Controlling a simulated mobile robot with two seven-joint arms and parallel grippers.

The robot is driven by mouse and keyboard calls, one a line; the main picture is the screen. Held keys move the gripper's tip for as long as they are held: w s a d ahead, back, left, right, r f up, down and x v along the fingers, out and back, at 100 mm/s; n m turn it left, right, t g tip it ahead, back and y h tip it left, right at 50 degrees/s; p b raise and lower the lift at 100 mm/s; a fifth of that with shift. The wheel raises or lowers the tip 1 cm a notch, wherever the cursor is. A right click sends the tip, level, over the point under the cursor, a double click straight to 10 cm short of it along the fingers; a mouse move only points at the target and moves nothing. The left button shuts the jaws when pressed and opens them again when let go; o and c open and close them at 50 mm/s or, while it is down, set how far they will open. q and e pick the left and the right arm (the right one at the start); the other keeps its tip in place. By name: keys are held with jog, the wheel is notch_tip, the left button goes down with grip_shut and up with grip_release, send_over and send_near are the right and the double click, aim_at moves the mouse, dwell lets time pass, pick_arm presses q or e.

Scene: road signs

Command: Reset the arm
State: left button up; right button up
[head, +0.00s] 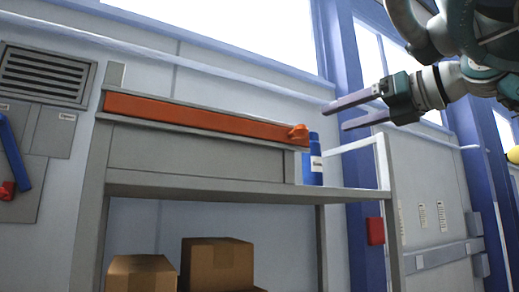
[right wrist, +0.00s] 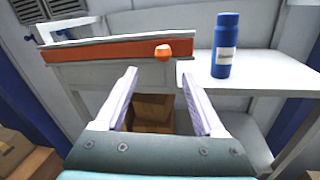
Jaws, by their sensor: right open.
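My right gripper (head: 335,115) is raised at the upper right in the head view, its two fingers spread and pointing left. It is empty. In the right wrist view the open fingers (right wrist: 160,90) show with nothing between them, pointing toward the grey workbench. My right arm comes in from the upper right corner of the head view. My left gripper is not in view.
A grey bench (head: 200,150) carries an orange strip (head: 190,117) with an orange knob (head: 299,133). A blue labelled bottle (head: 316,165) stands on its right shelf (right wrist: 265,80). Cardboard boxes (head: 217,265) lie underneath. Air around the gripper looks clear.

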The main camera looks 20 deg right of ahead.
jog(key=a+f+m+t+y+p, duration=0.3)
jog(key=a+m+y, duration=0.35)
jog(key=a, duration=0.75)
jog(key=s+d+f+m+g+h+p, duration=0.1)
jog(key=s+d+f+m+g+h, duration=0.15)
jog(key=f+m+h, duration=0.45)
jog(key=s+d+f+m+g+h, duration=0.2)
jog(key=s+f+m+h, duration=0.15)
jog(key=f+m, duration=0.7)
jog(key=s+d+f+m+g+h+p, duration=0.1)
jog(key=s+d+f+m+g+h, duration=0.1)
jog(key=f+m+h, duration=0.5)
jog(key=s+a+f+m+g+y, duration=0.2)
jog(key=s+a+f+g, duration=0.2)
jog(key=s+f, duration=0.4)
jog(key=s+a+f+m+g+y+p, duration=0.1)
jog(key=s+f+g, duration=0.5)
jog(key=s, duration=0.7)
jog(key=a+f+m+y, duration=0.1)
jog(key=a+f+y, duration=0.1)
jog(key=a, duration=0.1)
jog(key=shift+s+f+y, duration=0.15)
jog(key=shift+f+y, duration=0.15)
jog(key=shift+f, duration=0.1)
